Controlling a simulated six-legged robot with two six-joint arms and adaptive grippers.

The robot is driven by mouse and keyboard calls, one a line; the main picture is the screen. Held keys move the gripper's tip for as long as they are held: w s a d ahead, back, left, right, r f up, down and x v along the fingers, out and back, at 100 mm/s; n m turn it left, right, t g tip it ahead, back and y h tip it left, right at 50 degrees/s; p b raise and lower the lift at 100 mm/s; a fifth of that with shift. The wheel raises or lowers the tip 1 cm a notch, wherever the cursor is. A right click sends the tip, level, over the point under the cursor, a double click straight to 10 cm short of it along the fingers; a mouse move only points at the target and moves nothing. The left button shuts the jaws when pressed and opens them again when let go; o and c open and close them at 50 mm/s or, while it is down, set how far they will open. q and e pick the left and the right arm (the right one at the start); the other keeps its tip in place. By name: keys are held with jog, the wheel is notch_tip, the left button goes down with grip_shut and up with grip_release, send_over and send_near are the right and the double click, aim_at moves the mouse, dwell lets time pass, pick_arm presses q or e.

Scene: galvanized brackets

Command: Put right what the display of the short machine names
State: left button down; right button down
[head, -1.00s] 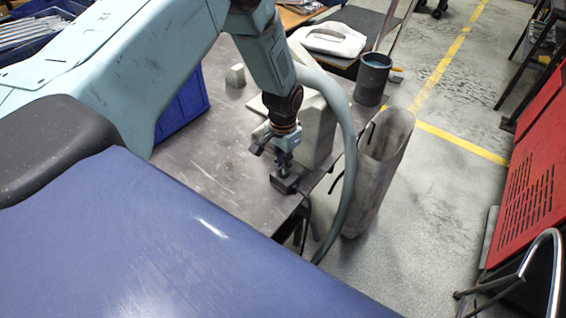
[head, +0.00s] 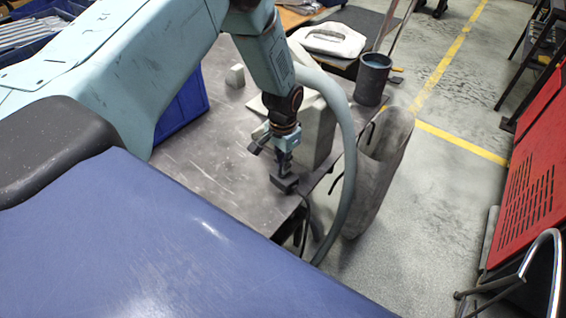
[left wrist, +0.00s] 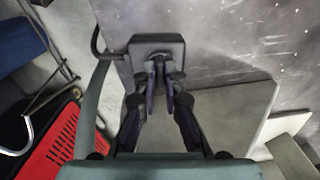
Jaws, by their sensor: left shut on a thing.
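My left gripper (head: 285,168) points down over a small dark box (head: 283,184) near the table's front right corner. In the left wrist view its fingers (left wrist: 160,88) are closed together on a small part at the middle of the dark box (left wrist: 136,50). The fingers hide most of that part, so I cannot tell its shape. A dark cable (left wrist: 96,42) leaves the box at its side. No display is readable in either view, and I cannot pick out the short machine. My right gripper is out of view.
A grey block (head: 322,135) stands on the table (head: 215,150) close behind my left gripper. A dark cup (head: 371,80) stands at the table's far right. A blue bin (head: 182,108) is at left.

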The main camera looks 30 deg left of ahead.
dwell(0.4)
pick_arm(q)
jog(key=c, duration=1.4)
grip_release()
jog(key=shift+c, duration=0.2)
jog(key=shift+r, duration=0.15)
notch_tip(320, 180, up, 12)
